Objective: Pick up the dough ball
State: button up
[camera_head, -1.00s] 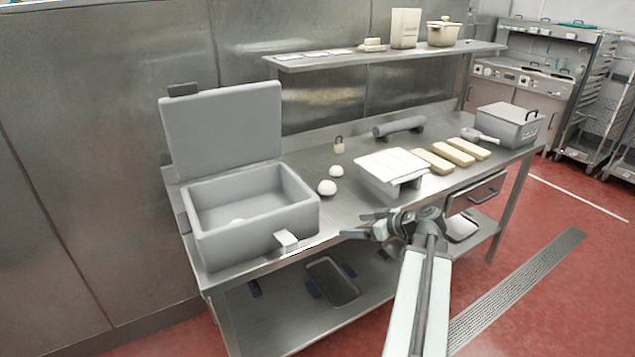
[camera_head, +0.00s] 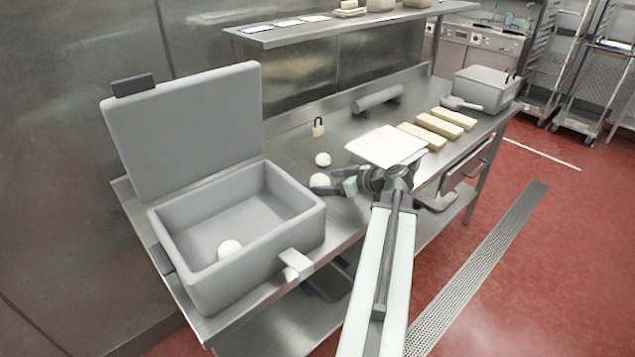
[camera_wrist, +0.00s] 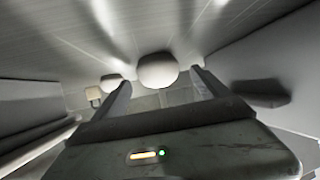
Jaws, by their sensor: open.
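Two white dough balls lie on the steel table right of the open grey bin. The nearer, larger ball (camera_head: 319,180) is at my gripper's fingertips, partly covered by them in the head view. The smaller ball (camera_head: 322,159) lies just behind it. In the wrist view the larger ball (camera_wrist: 157,70) shows between and just beyond my open fingers (camera_wrist: 160,82), with the smaller ball (camera_wrist: 115,77) to its left. My gripper (camera_head: 326,184) is open and low over the table; I cannot tell whether it touches the ball. A third white ball (camera_head: 229,249) lies inside the bin.
The grey bin (camera_head: 312,238) stands left of my gripper with its lid (camera_head: 185,125) raised. A white board (camera_head: 385,146) is close on the right. A padlock (camera_head: 318,127) stands behind the balls. Several yellow blocks (camera_head: 438,126) lie farther right. A shelf (camera_head: 345,24) runs above the back.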

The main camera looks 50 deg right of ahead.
aim_at(313, 179)
jog(key=b+x, duration=0.2)
jog(key=x, duration=0.5)
jog(key=shift+d+r, duration=0.1)
jog(key=shift+r, duration=0.25)
jog(key=c, duration=1.6)
notch_tip(313, 179, up, 10)
jog(key=p, duration=1)
jog(key=shift+r+p, duration=0.2)
jog(key=shift+p, duration=0.1)
